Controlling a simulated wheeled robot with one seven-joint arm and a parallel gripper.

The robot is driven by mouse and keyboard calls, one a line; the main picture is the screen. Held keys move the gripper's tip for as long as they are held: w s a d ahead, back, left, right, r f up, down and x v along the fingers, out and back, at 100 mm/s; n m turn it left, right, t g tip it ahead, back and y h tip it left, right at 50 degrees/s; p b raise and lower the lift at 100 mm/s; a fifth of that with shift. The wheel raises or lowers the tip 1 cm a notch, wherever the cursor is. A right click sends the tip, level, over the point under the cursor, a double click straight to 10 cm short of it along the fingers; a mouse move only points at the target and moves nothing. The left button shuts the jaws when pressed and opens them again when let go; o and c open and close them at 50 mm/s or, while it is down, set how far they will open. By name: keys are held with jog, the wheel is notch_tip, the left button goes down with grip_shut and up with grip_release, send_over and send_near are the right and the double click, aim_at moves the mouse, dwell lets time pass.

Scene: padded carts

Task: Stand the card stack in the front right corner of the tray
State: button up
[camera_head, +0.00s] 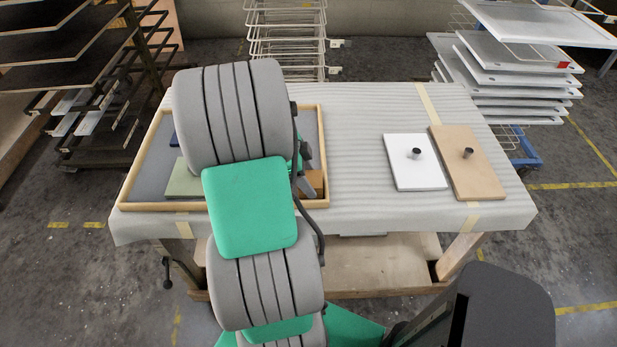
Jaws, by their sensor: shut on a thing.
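The tray (322,135) has a pale wooden rim and a grey floor, and lies on the left part of the padded table. My arm covers much of its middle. A brown-orange block, which looks like the card stack (316,184), is at the tray's front right corner, inside the rim. My gripper (308,176) is mostly hidden behind my arm and is shut on this block from above. Whether the block touches the tray floor cannot be told.
A green flat piece (182,182) and a dark blue piece (173,139) lie in the tray's left part. A white board (415,172) and a tan board (472,175), each with a dark knob, lie on the table's right. The padding between tray and boards is clear.

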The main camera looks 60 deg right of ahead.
aim_at(309, 178)
jog(key=shift+f+b, duration=0.3)
jog(key=shift+s+a+f+b, duration=0.15)
jog(key=shift+a+f+b, duration=0.1)
jog(key=shift+f+b, duration=0.25)
jog(key=o, duration=1.5)
jog(key=shift+f, duration=0.2)
jog(key=shift+c, duration=0.2)
jog(key=r+p, duration=0.1)
jog(key=r, duration=0.2)
jog(key=r+p, duration=0.2)
jog(key=r, duration=0.1)
jog(key=r+p, duration=0.2)
jog(key=r, duration=0.1)
jog(key=shift+d+r, duration=0.25)
jog(key=shift+r, duration=0.15)
